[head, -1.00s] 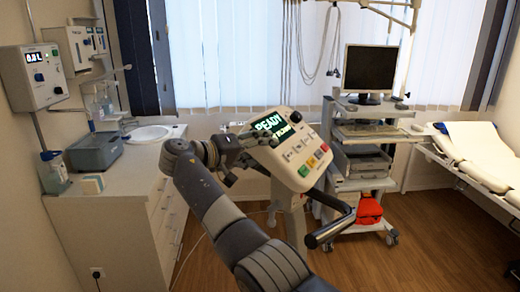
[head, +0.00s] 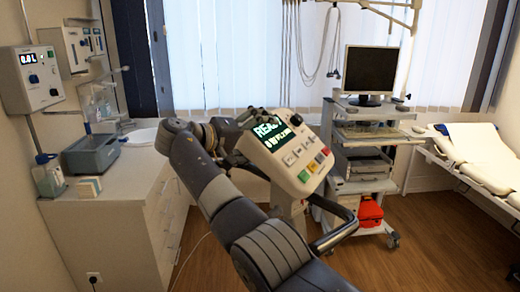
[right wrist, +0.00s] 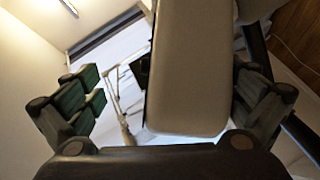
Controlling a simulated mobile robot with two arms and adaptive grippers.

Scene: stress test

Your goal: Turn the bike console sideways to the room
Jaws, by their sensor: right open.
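The bike console (head: 285,165) is a beige box with a dark screen (head: 270,132), lit with partly covered green text, and coloured buttons. It sits tilted on a pale post, its face toward the right front. My right gripper (head: 240,138) is at the console's left upper edge, with a finger covering part of the screen. In the right wrist view, its fingers are apart and the beige console body (right wrist: 188,70) stands between them, nearer the right finger. A clear gap shows on the left; contact on the right cannot be told. My left gripper is not in view.
A black handlebar (head: 335,232) projects below the console, close to my right arm. A trolley with a monitor (head: 370,70) stands behind right, a bed (head: 480,160) farther right. A white cabinet (head: 110,225) is on the left. Floor at the front right is clear.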

